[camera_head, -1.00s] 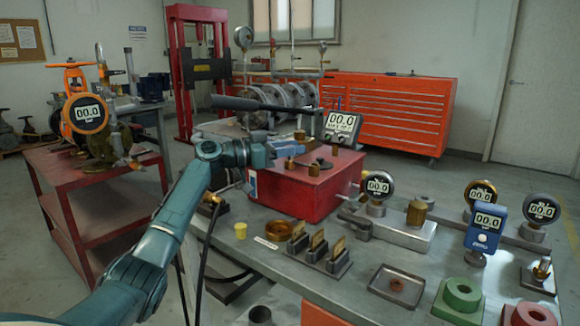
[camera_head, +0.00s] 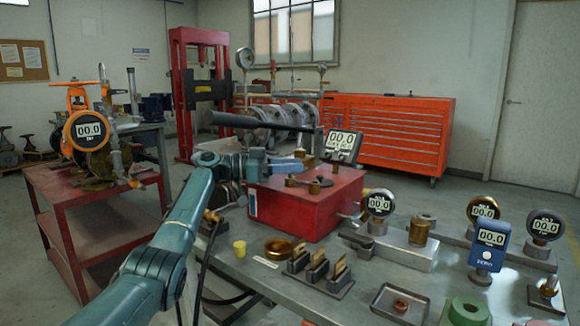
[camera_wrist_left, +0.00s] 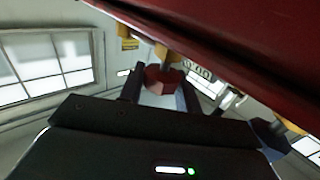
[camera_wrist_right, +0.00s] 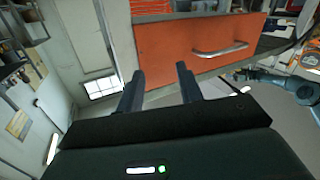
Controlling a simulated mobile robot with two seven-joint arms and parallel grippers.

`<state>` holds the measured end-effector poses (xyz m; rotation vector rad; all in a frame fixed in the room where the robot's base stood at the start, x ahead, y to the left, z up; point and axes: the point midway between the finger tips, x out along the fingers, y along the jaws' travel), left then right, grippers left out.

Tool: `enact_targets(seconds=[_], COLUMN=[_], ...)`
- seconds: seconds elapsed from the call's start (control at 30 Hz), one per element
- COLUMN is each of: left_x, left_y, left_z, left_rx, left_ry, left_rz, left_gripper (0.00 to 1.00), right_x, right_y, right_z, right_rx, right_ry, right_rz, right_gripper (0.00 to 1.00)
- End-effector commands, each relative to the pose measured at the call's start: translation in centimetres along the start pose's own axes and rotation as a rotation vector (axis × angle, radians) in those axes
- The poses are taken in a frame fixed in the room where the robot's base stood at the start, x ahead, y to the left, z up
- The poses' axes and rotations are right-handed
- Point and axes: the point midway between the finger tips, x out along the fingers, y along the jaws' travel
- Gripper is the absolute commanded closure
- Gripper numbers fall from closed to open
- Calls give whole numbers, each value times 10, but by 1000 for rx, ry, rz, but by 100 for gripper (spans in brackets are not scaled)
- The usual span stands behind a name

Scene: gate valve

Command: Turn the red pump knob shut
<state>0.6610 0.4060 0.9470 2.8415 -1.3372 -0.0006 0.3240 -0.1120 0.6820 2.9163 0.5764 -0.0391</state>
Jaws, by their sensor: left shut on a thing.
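The red pump box (camera_head: 318,214) stands on the grey bench, with a black lever and a digital gauge (camera_head: 342,145) reading 00.0. My left gripper (camera_head: 287,167) is over the top of the box, low and sideways. In the left wrist view, the red knob (camera_wrist_left: 163,80) sits between the fingers of my left gripper (camera_wrist_left: 162,92), which are shut on it. The knob is on a stem at the red box and is mostly hidden by the gripper in the head view. My right gripper (camera_wrist_right: 158,85) shows only in its wrist view, open and empty, with an orange drawer front (camera_wrist_right: 190,45) beyond.
Round gauges (camera_head: 379,203) and a blue gauge (camera_head: 488,245) stand right of the box. A yellow cap (camera_head: 239,249), a brass dish (camera_head: 279,248) and a small tray (camera_head: 398,304) lie in front. A red cart (camera_head: 95,205) with an orange valve is at left.

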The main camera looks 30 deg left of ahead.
Motion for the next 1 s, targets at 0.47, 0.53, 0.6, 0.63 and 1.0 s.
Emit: enact_targets(seconds=[0.47, 0.53, 0.6, 0.63, 1.0], left_x=[0, 0, 0, -1, -61], left_y=[0, 0, 0, 0, 0], left_z=[1, 1, 0, 0, 0], left_rx=[0, 0, 0, 0, 0], left_ry=[-1, -1, -1, -1, -2], left_rz=[2, 1, 1, 0, -3], left_gripper=[45, 45, 45, 45, 45], right_x=[0, 0, 0, 0, 0], right_y=[0, 0, 0, 0, 1], right_z=[0, 0, 0, 0, 0], right_rx=[0, 0, 0, 0, 4], right_ry=[0, 0, 0, 0, -20], right_rz=[0, 0, 0, 0, -2], right_gripper=[64, 64, 64, 64, 64])
